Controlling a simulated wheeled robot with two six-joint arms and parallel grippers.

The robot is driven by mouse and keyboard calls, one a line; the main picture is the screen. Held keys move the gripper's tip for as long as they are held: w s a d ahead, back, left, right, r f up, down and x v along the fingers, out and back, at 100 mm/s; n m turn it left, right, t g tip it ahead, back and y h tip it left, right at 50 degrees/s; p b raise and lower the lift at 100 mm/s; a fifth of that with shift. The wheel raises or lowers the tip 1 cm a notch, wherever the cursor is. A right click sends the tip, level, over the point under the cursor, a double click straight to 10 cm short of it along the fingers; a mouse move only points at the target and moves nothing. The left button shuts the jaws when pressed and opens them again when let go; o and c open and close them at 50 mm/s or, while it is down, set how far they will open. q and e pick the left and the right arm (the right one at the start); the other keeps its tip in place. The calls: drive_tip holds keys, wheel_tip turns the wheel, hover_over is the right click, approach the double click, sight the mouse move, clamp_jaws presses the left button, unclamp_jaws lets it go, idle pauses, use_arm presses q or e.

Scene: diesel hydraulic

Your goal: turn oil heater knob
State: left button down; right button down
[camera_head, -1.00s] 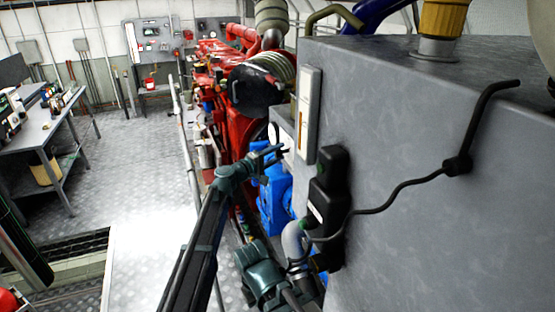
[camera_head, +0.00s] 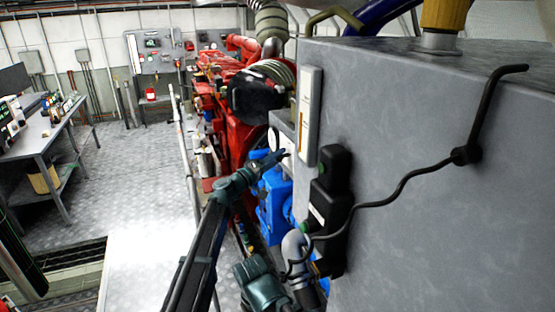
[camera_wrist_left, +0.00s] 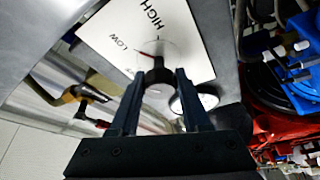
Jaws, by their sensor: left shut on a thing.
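My left gripper (camera_head: 280,157) is beside the grey panel in the head view, its fingers reaching toward a white plate (camera_head: 287,137). The left wrist view shows the same gripper (camera_wrist_left: 156,80) with its two fingers on either side of a dark round knob (camera_wrist_left: 157,76), shut on it. Behind the knob is a white label plate (camera_wrist_left: 190,38) reading HIGH and LOW, with a thin red mark near the knob. In the head view the knob is too small to make out. My right gripper cannot be made out.
A large grey cabinet (camera_head: 430,200) fills the right, with a black box (camera_head: 330,205) and a dark cable (camera_head: 400,185). Red engine (camera_head: 235,130) and blue parts (camera_head: 272,205) lie behind my gripper. A workbench (camera_head: 45,135) stands at the left; the floor between is clear.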

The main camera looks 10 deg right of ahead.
use_arm(q)
drive_tip(key=shift+f, duration=0.1)
drive_tip(key=shift+c, duration=1.9)
unclamp_jaws()
drive_tip(key=b+v, duration=0.2)
drive_tip(key=v, duration=1.2)
drive_tip(key=s+a+f+m+g+y, duration=0.1)
drive_tip(key=s+f+m+g+y, duration=0.3)
drive_tip(key=s+f, duration=0.65)
drive_tip(key=s+a+f+n+g+y, duration=0.1)
drive_tip(key=s+a+f+g+y, duration=0.2)
drive_tip(key=s+a+f+y, duration=0.55)
drive_tip(key=s+a+f+n+g+y, duration=0.1)
drive_tip(key=s+a+f+g+y, duration=0.4)
drive_tip(key=s+a, duration=0.7)
drive_tip(key=s+d+f+m+b, duration=0.1)
drive_tip(key=s+d, duration=0.1)
drive_tip(key=d, duration=0.2)
drive_tip(key=s+d+f+m+t, duration=0.1)
drive_tip(key=s+d+m, duration=0.1)
drive_tip(key=d, duration=0.3)
drive_tip(key=shift+s+d+f+y+b, duration=0.35)
drive_tip(key=shift+s+y, duration=0.1)
drive_tip(key=shift+s, duration=0.1)
